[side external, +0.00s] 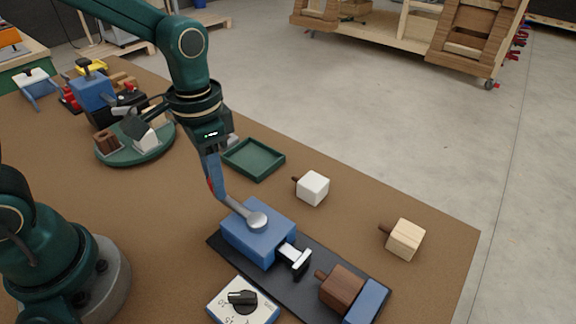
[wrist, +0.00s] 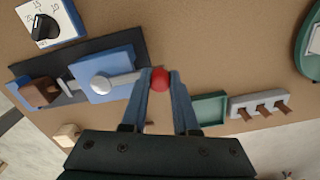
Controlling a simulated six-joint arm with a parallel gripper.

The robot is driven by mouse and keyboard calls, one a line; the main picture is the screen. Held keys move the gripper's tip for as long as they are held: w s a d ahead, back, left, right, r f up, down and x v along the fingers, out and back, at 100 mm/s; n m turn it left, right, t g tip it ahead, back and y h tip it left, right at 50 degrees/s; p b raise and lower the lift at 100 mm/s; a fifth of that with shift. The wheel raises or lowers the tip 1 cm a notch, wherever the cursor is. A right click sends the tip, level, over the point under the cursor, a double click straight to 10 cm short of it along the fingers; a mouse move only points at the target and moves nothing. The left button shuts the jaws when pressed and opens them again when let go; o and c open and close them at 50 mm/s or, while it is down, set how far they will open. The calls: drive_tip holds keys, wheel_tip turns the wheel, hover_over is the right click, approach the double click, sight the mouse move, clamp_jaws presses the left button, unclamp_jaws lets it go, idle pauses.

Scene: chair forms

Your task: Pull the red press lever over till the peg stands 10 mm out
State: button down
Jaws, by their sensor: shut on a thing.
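The press is a blue block (side external: 258,234) on a dark base plate (side external: 222,249); it also shows in the wrist view (wrist: 101,74). Its grey lever (side external: 235,208) runs from a round hub to a red knob (wrist: 160,80). My gripper (wrist: 162,76) is shut on the red knob, one finger on each side. In the side view my gripper (side external: 212,185) hides most of the knob. A white pusher (side external: 295,258) sticks out of the press towards a brown wooden block (side external: 342,288). A short dark peg (side external: 321,275) stands out of that block, facing the pusher.
A white dial box (side external: 243,303) with a black knob stands beside the plate. A white cube (side external: 313,188) and a pale wooden cube (side external: 405,239), each with a peg, lie to the right. A green tray (side external: 253,159) and round green turntable (side external: 136,153) are behind.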

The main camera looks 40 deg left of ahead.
drive_tip(key=shift+w, duration=0.1)
drive_tip(key=w+d+m, duration=0.5)
drive_tip(key=w+m, duration=0.3)
drive_tip(key=m, duration=0.5)
drive_tip(key=shift+d+m, duration=0.3)
drive_tip(key=shift+d, duration=0.05)
drive_tip(key=shift+w, duration=0.15)
idle(0.4)
drive_tip(key=c, duration=0.7)
unclamp_jaws()
drive_tip(key=shift+r, duration=0.1)
